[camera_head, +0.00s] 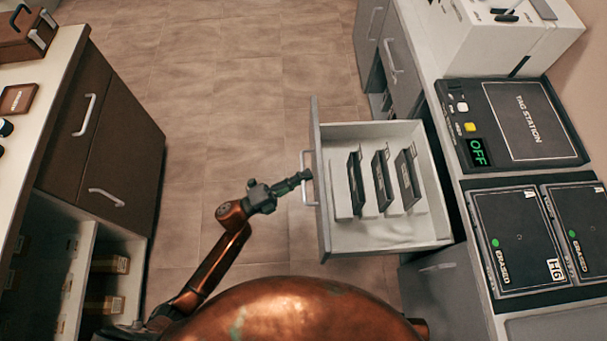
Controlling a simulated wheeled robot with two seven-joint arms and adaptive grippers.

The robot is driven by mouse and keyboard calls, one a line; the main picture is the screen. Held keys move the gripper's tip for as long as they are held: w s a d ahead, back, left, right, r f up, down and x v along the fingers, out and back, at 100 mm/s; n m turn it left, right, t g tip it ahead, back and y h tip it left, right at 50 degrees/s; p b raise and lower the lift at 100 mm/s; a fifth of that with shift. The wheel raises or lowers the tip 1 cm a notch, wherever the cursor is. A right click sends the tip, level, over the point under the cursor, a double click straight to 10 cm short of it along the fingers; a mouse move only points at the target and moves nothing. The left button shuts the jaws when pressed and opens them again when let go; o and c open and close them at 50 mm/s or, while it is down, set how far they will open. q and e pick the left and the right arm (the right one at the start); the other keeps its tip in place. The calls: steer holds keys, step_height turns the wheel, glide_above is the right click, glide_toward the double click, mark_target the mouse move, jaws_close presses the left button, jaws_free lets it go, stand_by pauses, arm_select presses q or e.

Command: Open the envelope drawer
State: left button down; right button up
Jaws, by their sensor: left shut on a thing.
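A grey drawer (314,240) is pulled out from the right-hand cabinet, open toward the left. Several dark upright panels stand in a row inside it on a white insert; I cannot read a label that names the drawer. Its pale bar handle (304,197) is on the left-facing front. My left gripper (304,176) reaches in from the lower left and is shut on this handle, at about its middle. My right gripper is not in view.
The right counter holds a tag station (527,118) reading OFF, and dark panels marked ERASED (520,235). A white box (500,40) stands behind. A brown cabinet (112,140) with a toolbox (25,32) is at left. The tiled floor (230,80) between is clear.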

arm_select(q)
steer(key=shift+a, duration=0.4)
steer(key=c, duration=2)
jaws_free()
steer(key=shift+c, duration=0.2)
steer(key=shift+s, duration=0.1)
steer(key=v, duration=1.2)
